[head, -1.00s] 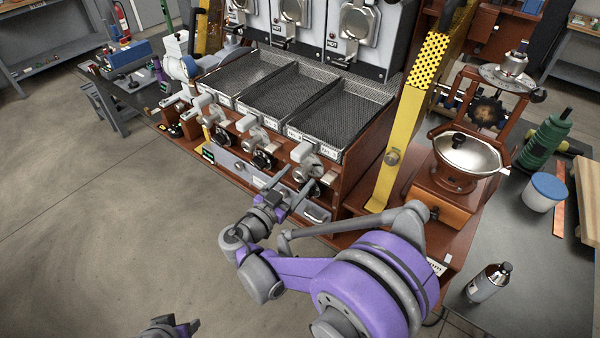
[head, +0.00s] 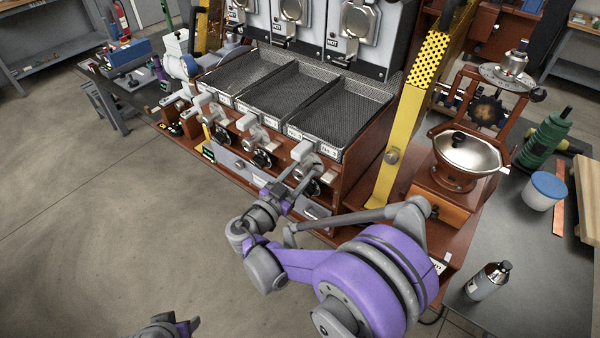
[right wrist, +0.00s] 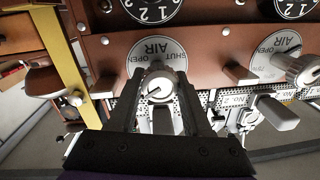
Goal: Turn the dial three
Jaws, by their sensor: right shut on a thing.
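My right gripper (head: 297,178) is at the right-hand station of the wood-fronted roaster bench. In the right wrist view its two dark fingers (right wrist: 158,100) stand on either side of a round silver knob (right wrist: 159,84) and are shut on it. The knob sits on a white plate marked AIR, OPEN and SHUT (right wrist: 150,48). A black dial with white numerals (right wrist: 150,8) is at that view's top edge; in the head view a black dial (head: 314,188) is partly hidden by the gripper. My left gripper (head: 182,328) is at the bottom edge, away from the bench, its jaw opening unclear.
Mesh trays (head: 345,112) lie above the controls. A yellow post (head: 392,160) and a wooden stand with a metal bowl (head: 468,155) are to the right. A second silver knob (right wrist: 303,70) is beside the held one. Floor at left is clear.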

